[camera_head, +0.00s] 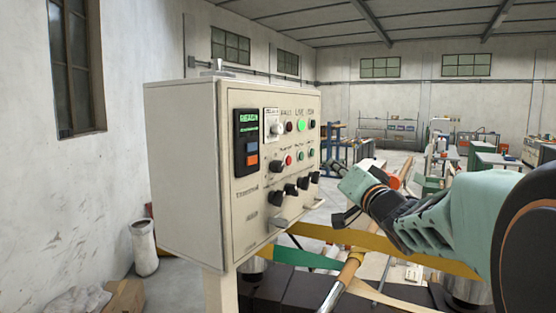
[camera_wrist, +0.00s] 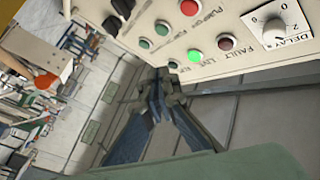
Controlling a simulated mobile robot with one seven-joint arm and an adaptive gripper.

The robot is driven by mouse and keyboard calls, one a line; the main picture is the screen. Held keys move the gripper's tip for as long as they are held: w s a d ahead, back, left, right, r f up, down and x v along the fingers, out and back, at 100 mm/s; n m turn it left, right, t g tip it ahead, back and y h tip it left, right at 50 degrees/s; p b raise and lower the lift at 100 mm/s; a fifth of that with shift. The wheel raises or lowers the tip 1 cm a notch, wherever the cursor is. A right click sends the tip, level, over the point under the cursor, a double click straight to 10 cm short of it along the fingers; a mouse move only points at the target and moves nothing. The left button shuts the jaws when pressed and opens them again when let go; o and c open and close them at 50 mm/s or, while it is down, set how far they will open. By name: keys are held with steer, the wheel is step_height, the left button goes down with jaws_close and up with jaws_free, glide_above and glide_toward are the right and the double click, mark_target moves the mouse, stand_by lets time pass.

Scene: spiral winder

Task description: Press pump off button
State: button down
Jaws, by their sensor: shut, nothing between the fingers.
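A cream control panel (camera_head: 262,200) stands left of centre in the head view, and its face (camera_wrist: 255,12) crosses the top of the wrist view, upside down. A red button (camera_wrist: 190,7) sits by a partly readable label starting "PUMP O"; it also shows in the head view (camera_head: 289,160). Two green buttons (camera_wrist: 162,27) (camera_wrist: 144,43) continue its row. My gripper (camera_wrist: 168,80) is shut and empty, close to the panel's edge by the indicator row and apart from the red button. In the head view my wrist is right of the panel.
A lit green lamp (camera_wrist: 195,55) and a dark red lamp (camera_wrist: 225,43) sit near the red button. Black knobs (camera_wrist: 122,6) and a delay dial (camera_wrist: 275,32) are also on the panel. A yellow band (camera_head: 385,243) runs below my arm.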

mark_target(288, 160)
steer(key=w+a+b, duration=0.2)
steer(key=w+a, duration=0.3)
steer(key=a, duration=0.2)
steer(key=shift+a+b, duration=0.15)
steer(key=shift+b, duration=0.2)
stand_by(1.4)
steer(key=shift+w+a, duration=0.25)
steer(key=shift+a, duration=0.15)
steer(key=shift+w+a+b, duration=0.15)
steer(key=shift+a+b, duration=0.1)
steer(key=shift+b, duration=0.05)
stand_by(0.4)
steer(key=shift+d, duration=0.15)
steer(key=shift+s+d, duration=0.4)
steer(key=shift+d, duration=0.1)
